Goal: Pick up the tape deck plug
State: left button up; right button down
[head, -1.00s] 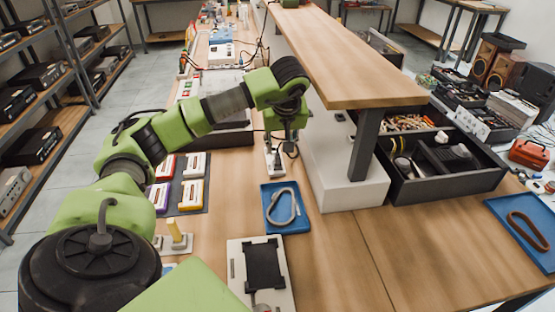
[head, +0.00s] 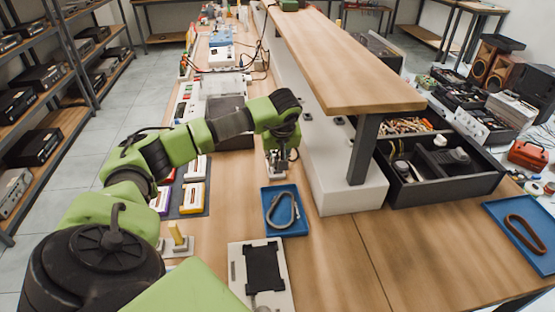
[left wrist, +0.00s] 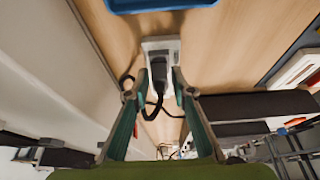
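The tape deck plug (left wrist: 158,70) is black and sits in a pale socket strip (left wrist: 161,45) on the wooden bench, with its black cable curling back below it. My left gripper (left wrist: 158,76) is open, with one finger on each side of the plug. A gap shows between each finger and the plug. In the head view my left gripper (head: 279,150) points down over the strip (head: 276,168), and the plug is mostly hidden behind it. My right gripper is in neither view.
A blue tray (head: 286,228) with a grey cable lies just in front of the strip. A raised wooden shelf (head: 345,70) on a white base stands close on the right. Cassettes (head: 193,197) lie on a dark mat at the left.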

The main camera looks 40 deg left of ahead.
pick_arm(q)
grip_shut()
